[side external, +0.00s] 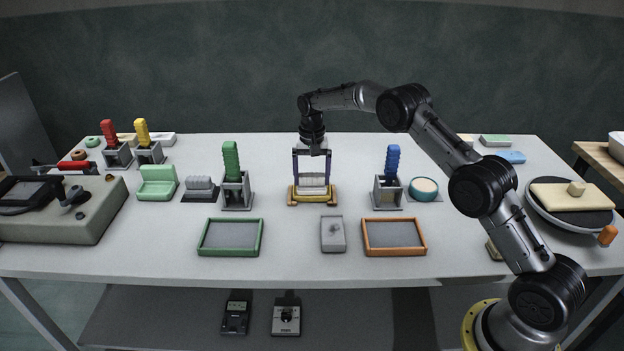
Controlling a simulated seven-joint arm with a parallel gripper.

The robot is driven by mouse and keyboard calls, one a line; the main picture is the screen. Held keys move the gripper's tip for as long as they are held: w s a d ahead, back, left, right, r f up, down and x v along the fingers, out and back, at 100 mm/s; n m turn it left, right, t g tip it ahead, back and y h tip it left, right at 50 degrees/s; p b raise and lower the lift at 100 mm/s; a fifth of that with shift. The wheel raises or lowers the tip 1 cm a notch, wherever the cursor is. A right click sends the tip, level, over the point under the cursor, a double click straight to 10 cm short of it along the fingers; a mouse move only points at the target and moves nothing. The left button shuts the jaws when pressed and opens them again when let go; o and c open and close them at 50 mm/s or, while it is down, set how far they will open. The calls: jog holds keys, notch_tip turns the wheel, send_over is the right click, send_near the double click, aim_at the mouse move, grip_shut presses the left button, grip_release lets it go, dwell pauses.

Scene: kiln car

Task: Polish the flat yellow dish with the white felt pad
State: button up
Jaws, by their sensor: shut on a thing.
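The flat yellow dish (294,200) lies on the table near the middle of the side external view. My gripper (312,185) points straight down over it and is shut on the white felt pad (312,181), with one finger on each side. The pad is at the dish, and its lower edge appears to be on or just above the dish's surface; I cannot tell whether they touch. The gripper and pad hide much of the dish's middle and back.
A green-handled tool in a grey holder (237,190) stands left of the dish, and a blue-handled one (388,190) stands right. In front are a green-rimmed tray (231,253), a grey block (333,245) and an orange-rimmed tray (394,252). A turntable (540,208) is at right.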

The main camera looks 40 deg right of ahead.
jog(key=shift+w+d, duration=0.65)
jog(key=shift+d, duration=0.05)
jog(key=shift+s+a, duration=0.1)
jog(key=shift+s+a+f, duration=0.1)
jog(key=shift+s+a, duration=1)
jog(key=shift+s, duration=0.05)
jog(key=shift+w+r, duration=0.1)
jog(key=shift+r, duration=3.55)
